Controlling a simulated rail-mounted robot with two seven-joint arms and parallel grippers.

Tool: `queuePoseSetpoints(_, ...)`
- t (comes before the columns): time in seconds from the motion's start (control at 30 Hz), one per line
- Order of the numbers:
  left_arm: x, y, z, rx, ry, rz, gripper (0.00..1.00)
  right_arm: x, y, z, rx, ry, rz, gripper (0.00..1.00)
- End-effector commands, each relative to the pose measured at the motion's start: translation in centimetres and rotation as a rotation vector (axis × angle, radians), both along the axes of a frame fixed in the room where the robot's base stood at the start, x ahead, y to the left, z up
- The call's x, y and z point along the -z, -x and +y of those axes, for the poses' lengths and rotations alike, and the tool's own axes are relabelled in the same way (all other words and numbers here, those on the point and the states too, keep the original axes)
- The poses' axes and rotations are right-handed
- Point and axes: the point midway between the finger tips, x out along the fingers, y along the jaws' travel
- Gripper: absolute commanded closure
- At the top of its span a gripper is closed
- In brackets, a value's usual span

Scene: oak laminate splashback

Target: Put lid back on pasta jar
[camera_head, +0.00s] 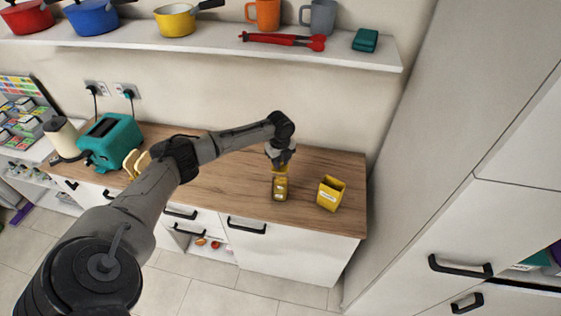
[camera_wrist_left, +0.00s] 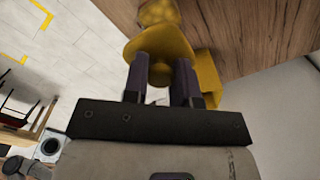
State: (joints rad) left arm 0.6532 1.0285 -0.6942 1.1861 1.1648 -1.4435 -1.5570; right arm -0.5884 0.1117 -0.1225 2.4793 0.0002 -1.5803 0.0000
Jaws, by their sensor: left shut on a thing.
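My left gripper (camera_head: 281,163) is over the left one of two yellow containers on the wooden counter. It is shut on a yellow lid, which shows between and beyond the dark fingers (camera_wrist_left: 161,78) in the left wrist view, with its broad part (camera_wrist_left: 160,44) past the fingertips. The left yellow jar (camera_head: 280,190) stands upright just below the gripper. I cannot tell whether the lid touches it. The labels are too small to read. My right gripper is not in view.
A teal toaster (camera_head: 112,142) and a cream kettle (camera_head: 62,138) stand at the left. A shelf (camera_head: 200,38) above holds pots, mugs and red tongs (camera_head: 283,40). A tall cabinet (camera_head: 430,130) closes off the right. The counter (camera_head: 225,185) left of the jars is clear.

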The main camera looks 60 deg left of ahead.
Motion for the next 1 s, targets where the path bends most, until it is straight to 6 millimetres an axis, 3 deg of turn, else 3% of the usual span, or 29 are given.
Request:
queuePoseSetpoints(0.4,3.6,0.0,0.0,0.0,-0.001,0.0,1.0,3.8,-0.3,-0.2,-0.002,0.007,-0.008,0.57)
queuePoseSetpoints(0.7,5.2,0.0,0.0,-0.001,0.0,0.0,1.0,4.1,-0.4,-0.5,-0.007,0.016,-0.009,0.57)
queuePoseSetpoints(1.0,5.4,0.0,0.0,-0.001,0.0,0.0,1.0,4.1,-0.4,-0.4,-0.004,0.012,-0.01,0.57)
